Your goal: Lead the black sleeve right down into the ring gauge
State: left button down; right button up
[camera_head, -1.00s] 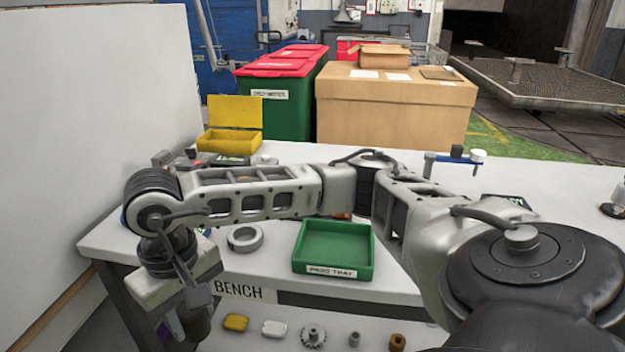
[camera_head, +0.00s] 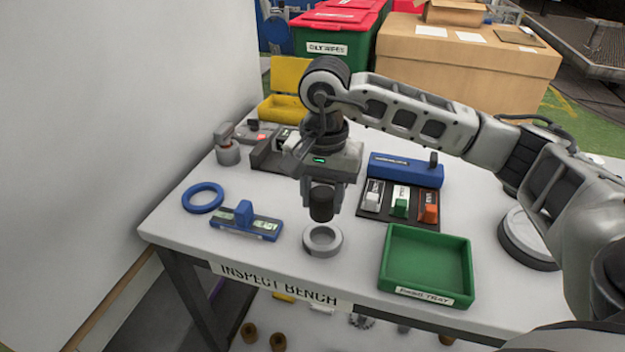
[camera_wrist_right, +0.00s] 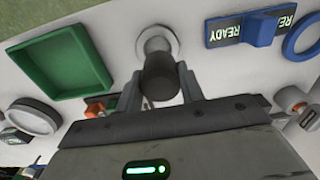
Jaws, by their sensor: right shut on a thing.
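The black sleeve (camera_head: 321,203) is held upright between the fingers of my right gripper (camera_head: 322,190), which is shut on it. The ring gauge (camera_head: 323,241), a grey ring, lies flat on the bench near its front edge, just below the sleeve. The sleeve's lower end is above the ring, apart from it in the head view. In the right wrist view the sleeve (camera_wrist_right: 160,78) sits between the fingertips and overlaps part of the ring gauge (camera_wrist_right: 157,39). My left gripper is not in view.
A green tray (camera_head: 464,255) stands right of the ring gauge. A blue block marked READY (camera_head: 245,222) and a blue ring (camera_head: 203,197) lie left. Behind are a board of coloured switches (camera_head: 370,213), a blue gauge (camera_head: 406,172) and a yellow box (camera_head: 287,105).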

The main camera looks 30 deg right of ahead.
aim_at(323, 215)
jog(key=shift+s+r, duration=0.1)
jog(key=shift+s, duration=0.2)
notch_tip(323, 215, down, 3)
jog(key=b, duration=0.3)
jog(key=shift+b, duration=0.3)
jog(key=shift+f+b, duration=0.35)
jog(key=shift+f, duration=0.1)
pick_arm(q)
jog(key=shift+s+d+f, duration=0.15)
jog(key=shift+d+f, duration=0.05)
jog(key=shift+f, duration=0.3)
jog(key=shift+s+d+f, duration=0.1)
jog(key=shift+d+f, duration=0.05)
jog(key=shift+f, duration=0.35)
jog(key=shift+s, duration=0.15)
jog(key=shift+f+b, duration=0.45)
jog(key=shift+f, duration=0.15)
pick_arm(e)
jog(key=shift+f, duration=0.25)
pick_arm(q)
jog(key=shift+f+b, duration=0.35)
jog(key=shift+b, duration=0.5)
pick_arm(e)
jog(key=shift+f, duration=0.6)
